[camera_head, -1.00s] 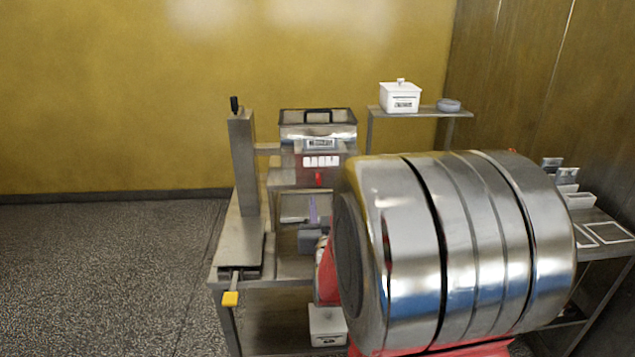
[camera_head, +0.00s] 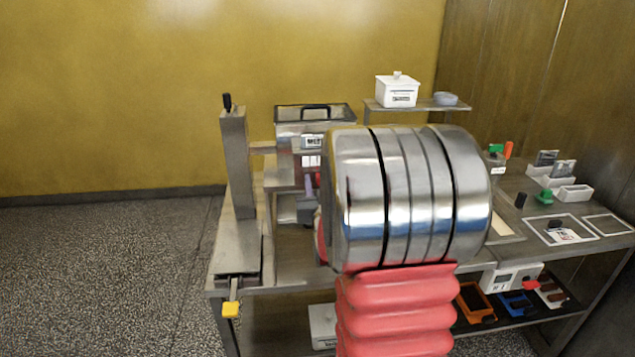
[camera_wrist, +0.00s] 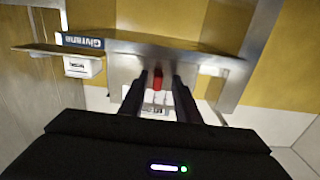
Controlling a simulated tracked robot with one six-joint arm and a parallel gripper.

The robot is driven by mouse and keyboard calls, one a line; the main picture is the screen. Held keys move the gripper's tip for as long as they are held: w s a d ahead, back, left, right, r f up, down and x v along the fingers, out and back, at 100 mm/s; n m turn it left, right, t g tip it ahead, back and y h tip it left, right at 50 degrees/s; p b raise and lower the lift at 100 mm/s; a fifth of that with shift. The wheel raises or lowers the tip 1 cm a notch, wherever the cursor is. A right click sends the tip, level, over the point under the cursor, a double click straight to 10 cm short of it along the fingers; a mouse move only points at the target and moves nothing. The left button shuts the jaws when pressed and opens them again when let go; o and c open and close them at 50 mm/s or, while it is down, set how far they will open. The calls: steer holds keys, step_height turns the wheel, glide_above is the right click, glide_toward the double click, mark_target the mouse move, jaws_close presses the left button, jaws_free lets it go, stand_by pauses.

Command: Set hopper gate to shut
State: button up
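A small red lever (camera_wrist: 157,78), which looks like the gate handle, shows in the wrist view below the steel front. My gripper (camera_wrist: 159,86) has its two dark fingers apart, one on each side of the red lever. I cannot tell whether either finger touches it. In the head view my arm hides most of the machine front and my gripper cannot be made out clearly.
A steel column with a black knob (camera_head: 227,102) stands left of the hopper, and a yellow-tipped handle (camera_head: 231,309) juts from the table front. A white lidded box (camera_head: 397,91) sits on the shelf behind. Trays and small items fill the table at right.

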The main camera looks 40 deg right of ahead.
steer(key=shift+s+d, duration=0.1)
jaws_close()
stand_by(0.6)
